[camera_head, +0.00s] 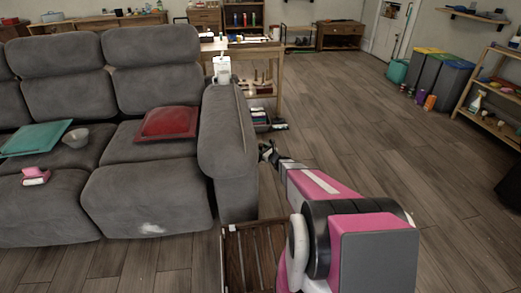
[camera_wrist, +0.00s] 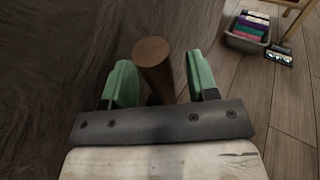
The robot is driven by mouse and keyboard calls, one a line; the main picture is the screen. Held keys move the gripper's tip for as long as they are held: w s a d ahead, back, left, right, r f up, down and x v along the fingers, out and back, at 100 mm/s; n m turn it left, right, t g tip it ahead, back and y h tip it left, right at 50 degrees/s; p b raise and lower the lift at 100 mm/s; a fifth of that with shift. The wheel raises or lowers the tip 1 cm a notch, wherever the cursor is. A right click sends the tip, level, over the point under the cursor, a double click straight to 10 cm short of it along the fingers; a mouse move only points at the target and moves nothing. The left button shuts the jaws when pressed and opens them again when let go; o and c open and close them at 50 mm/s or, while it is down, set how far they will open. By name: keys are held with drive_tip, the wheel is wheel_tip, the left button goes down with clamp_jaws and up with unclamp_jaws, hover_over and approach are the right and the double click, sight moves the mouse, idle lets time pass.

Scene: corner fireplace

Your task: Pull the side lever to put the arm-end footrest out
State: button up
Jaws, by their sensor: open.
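The grey recliner sofa (camera_head: 215,125) fills the left of the head view. Its arm-end footrest (camera_head: 140,200) sits flush below the seat front. My gripper (camera_head: 268,153) is beside the outer side of the sofa's right arm. In the wrist view, a brown round-ended lever (camera_wrist: 153,62) stands out between the two green fingers of my gripper (camera_wrist: 158,70). The fingers are open, with a visible gap on each side of the lever. The lever is hidden in the head view.
A slatted wooden piece (camera_head: 250,258) stands on the floor in front of the sofa's arm. A grey basket (camera_wrist: 247,40) of coloured items is on the floor beyond. A red cushion (camera_head: 168,123) lies on the seat. Open floor lies to the right.

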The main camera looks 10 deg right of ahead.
drive_tip(key=shift+w+a, duration=0.3)
drive_tip(key=shift+w, duration=0.05)
clamp_jaws()
